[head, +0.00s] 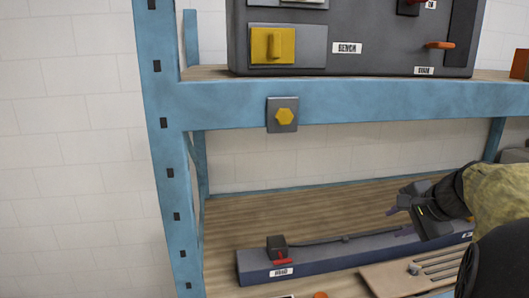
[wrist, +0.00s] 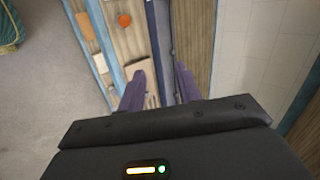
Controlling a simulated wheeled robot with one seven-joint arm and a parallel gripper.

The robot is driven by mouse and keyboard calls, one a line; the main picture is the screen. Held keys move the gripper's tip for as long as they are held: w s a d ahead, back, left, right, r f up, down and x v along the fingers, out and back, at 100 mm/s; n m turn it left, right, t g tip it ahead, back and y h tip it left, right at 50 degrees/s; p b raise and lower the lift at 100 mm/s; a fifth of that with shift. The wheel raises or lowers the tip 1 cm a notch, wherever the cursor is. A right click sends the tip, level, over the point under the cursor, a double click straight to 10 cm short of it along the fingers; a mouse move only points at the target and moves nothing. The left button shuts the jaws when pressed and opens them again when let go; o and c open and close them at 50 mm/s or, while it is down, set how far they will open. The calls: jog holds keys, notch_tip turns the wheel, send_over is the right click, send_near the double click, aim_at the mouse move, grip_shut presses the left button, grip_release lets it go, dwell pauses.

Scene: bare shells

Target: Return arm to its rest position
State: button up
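My gripper (head: 398,221) is at the right of the head view, above the lower shelf (head: 225,222) of the blue rack. Its dark purple fingers point left. In the wrist view my gripper (wrist: 160,82) has its two fingers apart, with nothing visible held between them. My arm, in a tan sleeve, enters from the right edge of the head view.
The blue post (head: 163,140) stands left of the shelf. A blue-grey bar (head: 330,258) with a black box (head: 277,246) lies on the shelf, near a slotted wooden board (head: 385,278). Above, a dark panel (head: 385,50) stands over the crossbeam (head: 360,104).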

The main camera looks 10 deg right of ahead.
jog(key=s+a+f+n+g+b, duration=0.1)
jog(key=s+a+f+n, duration=0.2)
jog(key=a+f+n, duration=0.2)
jog(key=s+a+f+n+g+h+b, duration=0.1)
jog(key=s+a+f+n, duration=0.3)
jog(key=a+f, duration=0.5)
jog(key=s+a+f+n+g, duration=0.3)
jog(key=a+f+n, duration=0.3)
jog(key=f, duration=0.5)
jog(key=shift+s+a+f+n+h+b, duration=0.3)
jog(key=shift+s+a+f+h+b, duration=0.1)
jog(key=shift+s+a, duration=0.1)
